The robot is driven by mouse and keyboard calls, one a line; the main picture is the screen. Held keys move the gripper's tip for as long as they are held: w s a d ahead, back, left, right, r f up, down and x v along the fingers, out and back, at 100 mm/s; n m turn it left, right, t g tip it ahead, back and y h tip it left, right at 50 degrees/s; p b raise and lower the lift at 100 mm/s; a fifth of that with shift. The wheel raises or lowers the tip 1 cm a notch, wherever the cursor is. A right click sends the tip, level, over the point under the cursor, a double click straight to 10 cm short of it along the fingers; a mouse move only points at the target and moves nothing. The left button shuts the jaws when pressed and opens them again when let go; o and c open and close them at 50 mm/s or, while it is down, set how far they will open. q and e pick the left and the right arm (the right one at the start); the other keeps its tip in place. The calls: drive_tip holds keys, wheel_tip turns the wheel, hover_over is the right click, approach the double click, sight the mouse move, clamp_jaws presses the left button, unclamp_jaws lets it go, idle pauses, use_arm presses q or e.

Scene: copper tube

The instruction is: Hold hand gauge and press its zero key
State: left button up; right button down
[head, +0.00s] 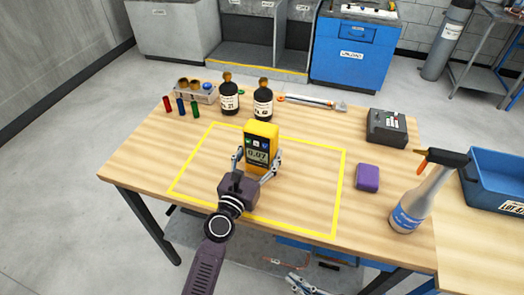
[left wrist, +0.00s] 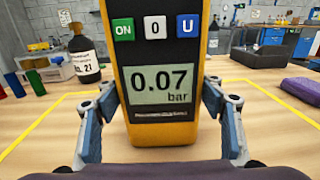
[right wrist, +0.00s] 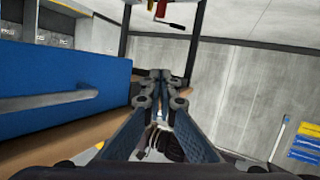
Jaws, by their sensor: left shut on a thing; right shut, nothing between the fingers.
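The yellow and black hand gauge (head: 262,130) is upright over the yellow-outlined area of the table. Its display (left wrist: 160,84) reads 0.07 bar in the left wrist view. Above the display are a green ON key (left wrist: 123,30), the white 0 key (left wrist: 155,26) and a blue U key (left wrist: 187,28); all three are uncovered. My left gripper (left wrist: 160,108) is shut on the gauge, one finger on each side. I cannot tell whether the gauge's base touches the table. My right gripper (right wrist: 160,76) is shut and empty, low at the table's front edge and apart from the gauge.
Two dark bottles (head: 229,102) (head: 263,104) stand behind the gauge. A rack (head: 195,95) and small coloured cylinders are at left. A purple block (head: 367,178), black device (head: 386,127) and spray bottle (head: 412,205) are at right. A blue cabinet (right wrist: 60,85) is close by my right gripper.

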sight(262, 151)
use_arm(q)
drive_tip(key=shift+f, duration=0.15)
use_arm(e)
drive_tip(key=w+r+n+y, duration=0.1)
drive_tip(key=w+r+n, duration=0.3)
drive_tip(key=r+n, duration=0.2)
drive_tip(key=w+a+r+n+y, duration=0.1)
drive_tip(key=w+r+n, duration=0.4)
drive_tip(key=r, duration=0.6)
drive_tip(key=w+a+r+n+y, duration=0.1)
drive_tip(key=w+r+n+y, duration=0.1)
drive_tip(key=w+r+n, duration=0.3)
wheel_tip(262, 151, up, 4)
drive_tip(key=n, duration=0.2)
drive_tip(key=shift+w+f+n, duration=0.2)
drive_tip(key=shift+n, duration=0.2)
drive_tip(key=shift+a, duration=0.15)
use_arm(q)
drive_tip(key=shift+a, duration=0.1)
use_arm(e)
drive_tip(key=shift+w+a, duration=1.05)
drive_tip(key=shift+w, duration=0.6)
drive_tip(key=shift+w+a, duration=1.1)
drive_tip(key=shift+w, duration=0.5)
drive_tip(key=shift+w+a, duration=1.05)
drive_tip(key=shift+w, duration=0.6)
